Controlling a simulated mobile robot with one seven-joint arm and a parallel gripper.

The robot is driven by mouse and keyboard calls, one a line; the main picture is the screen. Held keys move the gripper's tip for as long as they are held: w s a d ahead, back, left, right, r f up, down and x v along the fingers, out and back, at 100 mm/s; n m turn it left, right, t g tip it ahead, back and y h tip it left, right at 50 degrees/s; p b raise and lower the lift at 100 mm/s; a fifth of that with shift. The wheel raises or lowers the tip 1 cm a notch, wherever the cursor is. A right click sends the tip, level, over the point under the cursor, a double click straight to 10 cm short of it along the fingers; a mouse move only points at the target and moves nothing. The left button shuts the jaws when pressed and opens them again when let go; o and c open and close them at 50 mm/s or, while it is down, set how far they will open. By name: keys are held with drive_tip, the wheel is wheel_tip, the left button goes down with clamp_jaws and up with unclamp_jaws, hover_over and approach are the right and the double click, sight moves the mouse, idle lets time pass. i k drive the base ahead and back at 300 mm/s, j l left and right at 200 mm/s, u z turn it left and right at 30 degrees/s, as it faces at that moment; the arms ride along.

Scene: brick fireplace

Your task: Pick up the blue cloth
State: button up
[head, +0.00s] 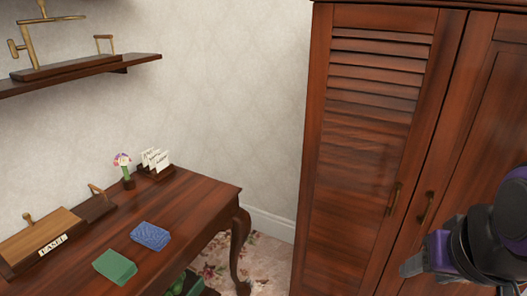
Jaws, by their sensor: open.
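The blue cloth (150,236) is a small, flat, patterned rectangle. It lies on the wooden desk (205,192) in the lower left of the head view, near the desk's right part. My gripper (410,266) shows at the lower right, in front of the wardrobe, with a grey end and purple and black arm parts behind it. It is open, far to the right of the cloth and apart from it. I see nothing held in it.
A green folded piece (115,266) lies just left of the cloth. A flower vase (128,180), a letter holder (156,172) and a wooden box (40,240) stand along the desk's back. A tall wardrobe (365,150) stands right; a wall shelf (75,72) hangs upper left.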

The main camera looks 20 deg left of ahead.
sight(154, 238)
drive_tip(key=u, duration=1.35)
